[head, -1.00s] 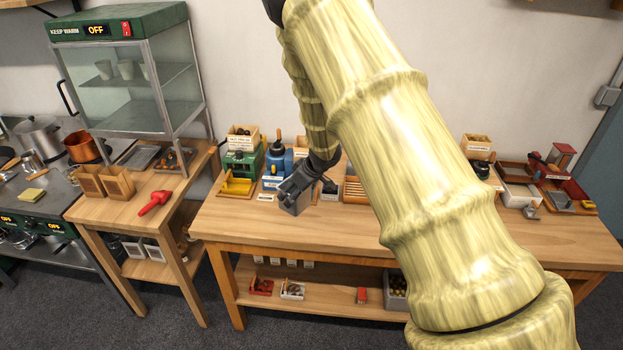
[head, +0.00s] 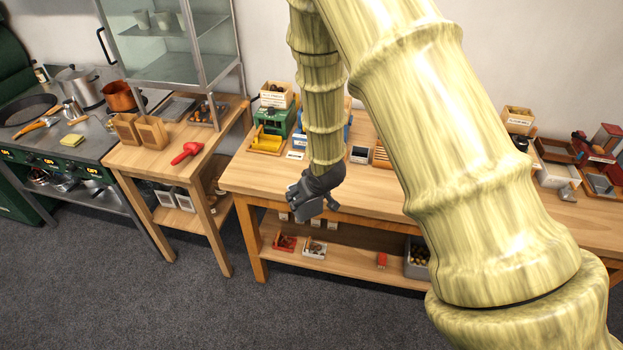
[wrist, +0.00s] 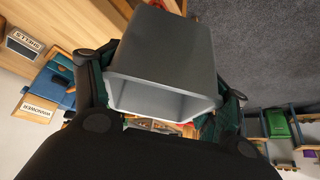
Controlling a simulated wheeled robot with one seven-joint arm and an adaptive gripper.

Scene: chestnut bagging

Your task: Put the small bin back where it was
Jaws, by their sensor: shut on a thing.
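The small bin (wrist: 165,65) is a plain grey, open-topped box that fills the middle of the wrist view. My gripper (wrist: 165,100) is shut on it, with one dark finger at its left side and one at its right. The bin's open rim faces the wrist camera; I cannot make out anything inside. In the head view, my gripper (head: 308,200) hangs in front of the bench's front edge, above the lower shelf. Only a little grey of the bin shows beside the fingers there.
The wooden bench (head: 255,178) carries labelled boxes and machines along its back. Its lower shelf (head: 345,262) holds small red and white trays and a grey crate (head: 408,264) of round brown things. A side table (head: 150,165) with a red scoop (head: 186,152) stands left. Open carpet lies in front.

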